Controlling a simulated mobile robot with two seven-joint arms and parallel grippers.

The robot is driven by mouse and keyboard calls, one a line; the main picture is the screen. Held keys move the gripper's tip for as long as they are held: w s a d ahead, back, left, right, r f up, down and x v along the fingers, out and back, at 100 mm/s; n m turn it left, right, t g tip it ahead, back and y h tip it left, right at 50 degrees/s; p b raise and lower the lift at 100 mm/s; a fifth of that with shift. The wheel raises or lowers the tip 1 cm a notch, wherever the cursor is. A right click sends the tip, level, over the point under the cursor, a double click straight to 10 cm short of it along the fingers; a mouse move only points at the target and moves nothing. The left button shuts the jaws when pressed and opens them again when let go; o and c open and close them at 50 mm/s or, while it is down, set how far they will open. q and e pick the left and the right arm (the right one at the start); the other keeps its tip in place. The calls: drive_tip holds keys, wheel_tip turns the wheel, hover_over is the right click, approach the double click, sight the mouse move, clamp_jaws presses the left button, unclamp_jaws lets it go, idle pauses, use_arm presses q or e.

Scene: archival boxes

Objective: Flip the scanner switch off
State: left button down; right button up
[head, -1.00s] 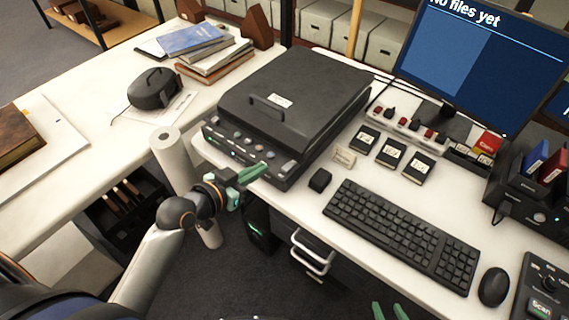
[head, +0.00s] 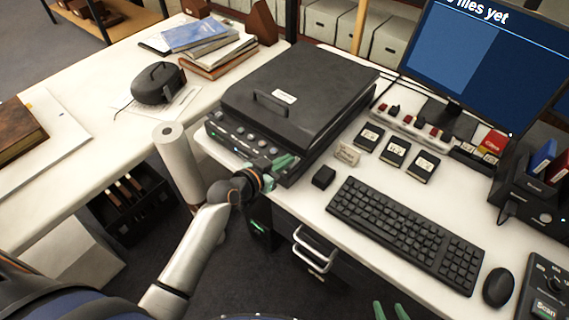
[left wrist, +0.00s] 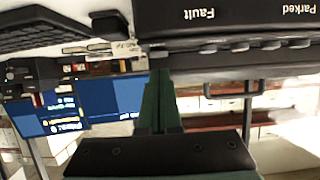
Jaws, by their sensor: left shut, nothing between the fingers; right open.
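The scanner (head: 330,85) is a dark flat box with a closed lid on the white desk. Its front panel (head: 236,139) carries a row of round knobs and small lights. In the left wrist view the panel (left wrist: 235,25) appears upside down, with "Fault" and "Parked" labels. My left gripper (head: 284,162) is shut and empty, its green fingertips at the panel's right end. It covers that part, so the switch cannot be made out, nor whether they touch. The left wrist view shows its fingers (left wrist: 157,100) together just below the panel edge. My right gripper (head: 388,311) is open at the bottom edge, partly out of view.
A small black block (head: 323,177) and a keyboard (head: 405,230) lie right of the scanner. A power strip (head: 410,128) with red switches is behind them. A white paper roll (head: 175,165) stands left of my left arm.

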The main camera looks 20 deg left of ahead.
use_arm(q)
drive_tip(key=shift+f, duration=0.4)
drive_tip(key=shift+f, duration=0.1)
